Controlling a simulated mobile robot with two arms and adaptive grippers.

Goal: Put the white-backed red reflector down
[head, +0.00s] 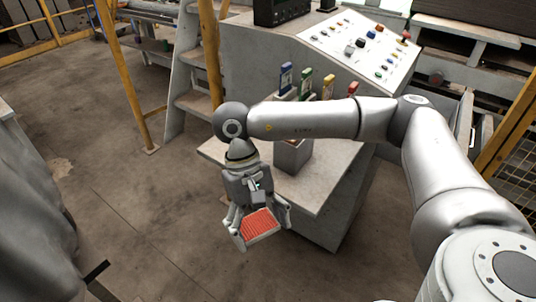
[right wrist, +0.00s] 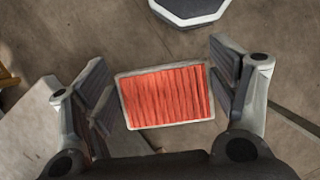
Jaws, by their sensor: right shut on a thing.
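The white-backed red reflector (head: 260,224) is a flat rectangle with a ribbed red face and a pale rim. It is in my right gripper (head: 259,219), in front of the grey console's ledge in the head view. In the right wrist view the reflector (right wrist: 166,96) lies between the two finger pads of the right gripper (right wrist: 166,92), red face toward the camera. The gripper is shut on it by its short sides. The reflector hangs in the air over the floor. My left gripper is not in view.
A grey console has a low ledge (head: 325,187) and a sloped button panel (head: 362,45). A grey holder (head: 292,155) with several coloured upright items stands on the ledge, partly behind my right arm. Yellow posts (head: 128,75) and steps stand behind. Concrete floor (head: 150,215) is open at left.

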